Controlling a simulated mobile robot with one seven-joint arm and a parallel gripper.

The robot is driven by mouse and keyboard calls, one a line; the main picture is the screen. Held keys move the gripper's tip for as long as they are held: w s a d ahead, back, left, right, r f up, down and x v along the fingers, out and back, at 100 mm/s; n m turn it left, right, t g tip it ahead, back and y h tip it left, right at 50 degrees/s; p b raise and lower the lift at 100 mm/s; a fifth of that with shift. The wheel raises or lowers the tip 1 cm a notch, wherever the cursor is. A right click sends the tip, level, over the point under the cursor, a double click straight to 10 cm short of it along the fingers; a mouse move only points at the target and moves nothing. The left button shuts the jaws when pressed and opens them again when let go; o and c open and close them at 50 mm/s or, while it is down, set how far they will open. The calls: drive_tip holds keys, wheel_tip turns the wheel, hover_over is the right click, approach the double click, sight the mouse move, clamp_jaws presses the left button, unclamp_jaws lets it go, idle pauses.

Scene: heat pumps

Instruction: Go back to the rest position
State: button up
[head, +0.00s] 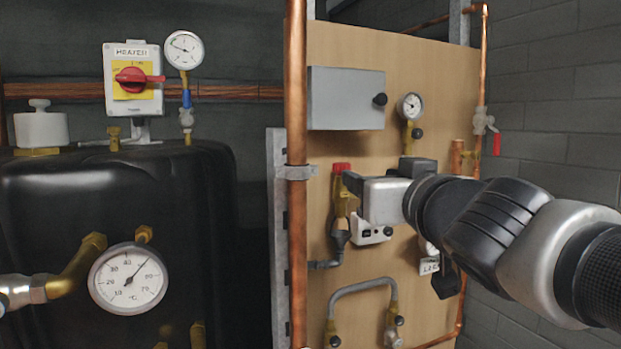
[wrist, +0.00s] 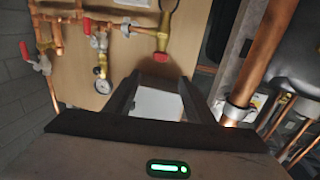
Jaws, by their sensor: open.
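My gripper (wrist: 160,82) is open, with its two dark fingers spread apart in the wrist view. A grey box (wrist: 157,104) on the board shows between and beyond the fingers, and nothing is seen held. In the head view my arm reaches in from the right, and my gripper (head: 385,198) is in front of the wooden board, below the grey box (head: 346,98). Its fingertips are hard to make out there. My gripper hides part of the fittings behind it.
A vertical copper pipe (head: 297,180) stands left of my gripper. The board (head: 440,70) carries a small gauge (head: 410,106) and brass fittings. A red-handled valve (head: 487,125) is at the right. A black tank (head: 60,220) with a dial and a red rotary switch (head: 133,80) are at the left.

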drive_tip(key=s+d+f+m+g+h+p, duration=0.1)
drive_tip(key=s+d+f+g+h, duration=0.15)
drive_tip(key=f, duration=0.25)
drive_tip(key=s+d+f+m+g+h+p, duration=0.1)
drive_tip(key=s+d+f+g, duration=0.15)
drive_tip(key=f, duration=0.35)
drive_tip(key=s+a+f+g+y, duration=0.1)
drive_tip(key=s+a+f+g, duration=0.2)
drive_tip(key=s+f, duration=0.3)
drive_tip(key=s+a+f+g, duration=0.2)
drive_tip(key=s+f+g, duration=0.2)
drive_tip(key=s+f, duration=0.2)
drive_tip(key=shift+s+a+f+n+y+p, duration=0.25)
drive_tip(key=shift+a+f+n+y+p, duration=0.15)
drive_tip(key=shift+f, duration=0.5)
